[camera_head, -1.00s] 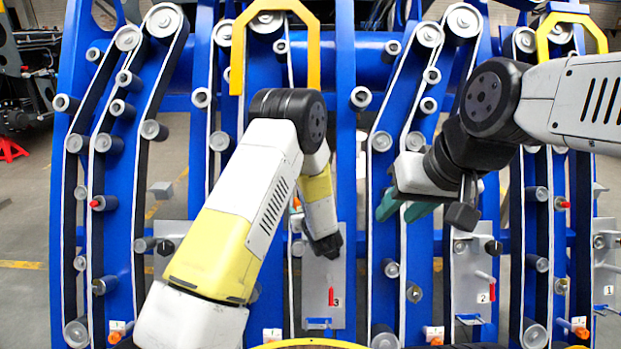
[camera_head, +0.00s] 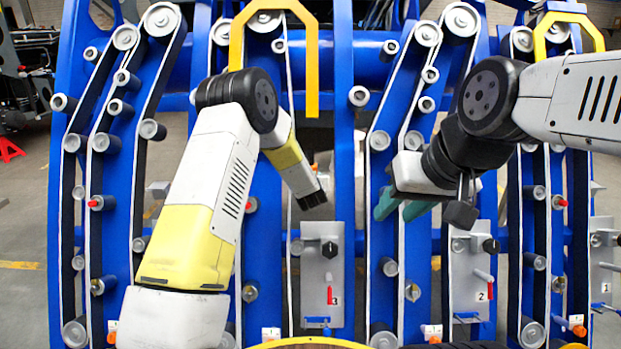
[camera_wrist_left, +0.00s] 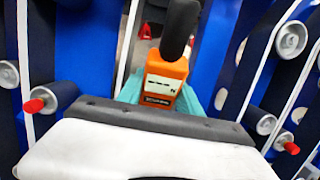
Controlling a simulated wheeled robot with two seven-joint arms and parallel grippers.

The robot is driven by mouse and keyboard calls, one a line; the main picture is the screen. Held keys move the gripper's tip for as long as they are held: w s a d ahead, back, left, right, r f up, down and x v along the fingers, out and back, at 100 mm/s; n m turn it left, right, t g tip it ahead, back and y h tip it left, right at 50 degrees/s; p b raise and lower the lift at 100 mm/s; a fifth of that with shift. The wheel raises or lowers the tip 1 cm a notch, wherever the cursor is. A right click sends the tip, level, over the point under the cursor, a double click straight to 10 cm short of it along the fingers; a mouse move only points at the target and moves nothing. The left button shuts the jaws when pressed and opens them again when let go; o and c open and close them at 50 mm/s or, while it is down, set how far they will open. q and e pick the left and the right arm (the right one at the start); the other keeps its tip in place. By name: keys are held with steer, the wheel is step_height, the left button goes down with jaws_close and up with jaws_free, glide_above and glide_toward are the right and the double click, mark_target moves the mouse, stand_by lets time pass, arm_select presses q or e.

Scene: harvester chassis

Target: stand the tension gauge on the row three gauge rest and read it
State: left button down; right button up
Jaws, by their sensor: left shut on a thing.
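The orange tension gauge (camera_wrist_left: 167,76) shows in the left wrist view, with a pale panel with dark marks, and a black rounded part above it. The teal fingers of my left gripper (camera_wrist_left: 160,98) are on both sides of it, shut on it. In the head view my left forearm ends above the row three plate (camera_head: 316,270); its fingers and the gauge are hidden there. That plate has a black knob, a red-tipped lever, a label 3 and a small blue ledge (camera_head: 318,322), seemingly the gauge rest, at its bottom. My right gripper (camera_head: 402,207) is open and empty.
A row two plate (camera_head: 468,275) and a row one plate (camera_head: 602,260) stand to the right. Blue uprights, rollers and white-edged belts (camera_head: 95,200) surround the plates. A yellow bracket (camera_head: 312,60) hangs above my left forearm. Red-tipped pegs (camera_wrist_left: 36,105) show in the left wrist view.

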arm_select(q)
steer(key=w, duration=1)
steer(key=shift+w, duration=0.15)
steer(key=shift+w+f, duration=0.1)
steer(key=shift+f, duration=1.7)
steer(key=shift+f, duration=0.35)
steer(key=c, duration=0.7)
jaws_free()
steer(key=shift+f, duration=0.15)
